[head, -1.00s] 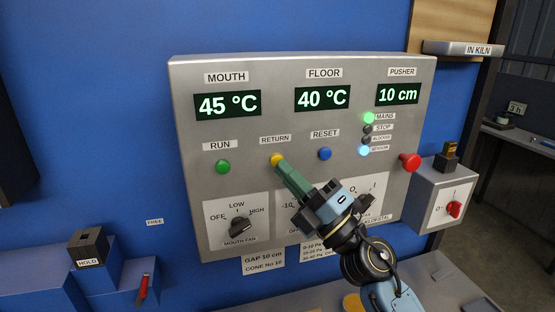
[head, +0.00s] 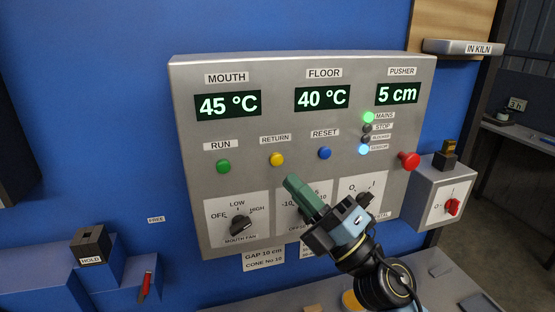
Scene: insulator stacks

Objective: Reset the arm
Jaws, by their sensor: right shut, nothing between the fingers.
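My right gripper (head: 291,181) has green fingers that are shut with nothing between them. It is in front of the grey control panel (head: 300,66), below the yellow RETURN button (head: 277,160) and apart from it. The arm comes up from the bottom right and hides part of the middle and right knob plates. My left gripper is not in view.
The panel also has a green RUN button (head: 223,167), a blue RESET button (head: 324,153), a red mushroom button (head: 408,160) and a fan knob (head: 240,225). The pusher display (head: 397,93) reads 5 cm. A switch box (head: 446,196) stands at right.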

